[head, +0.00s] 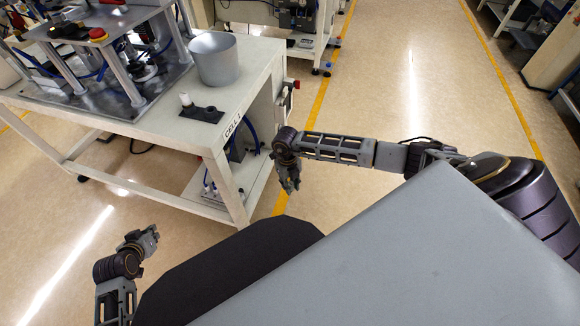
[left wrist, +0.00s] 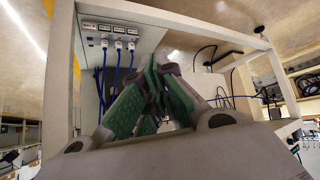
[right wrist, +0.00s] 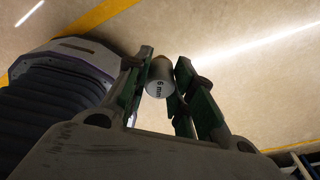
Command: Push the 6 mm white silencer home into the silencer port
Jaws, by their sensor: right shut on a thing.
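The white silencer (right wrist: 160,78), marked "6 mm", is between the fingertips of my right gripper (right wrist: 161,75) in the right wrist view. It looks like a short pale cylinder. In the head view my right gripper (head: 290,182) hangs beside the right end of the bench, over the floor, and the silencer is too small to make out. My left gripper (head: 149,238) is in front of the bench, low at the left; its fingers (left wrist: 158,75) converge in the left wrist view with nothing seen between them. I cannot pick out the silencer port.
The white bench (head: 170,128) labelled "CELL 1" carries a grey bowl (head: 214,62) and a black holder (head: 202,114) with a small white cylinder (head: 185,99). Below, a panel (left wrist: 92,52) has several blue tubes plugged in. Floor right of the bench is clear.

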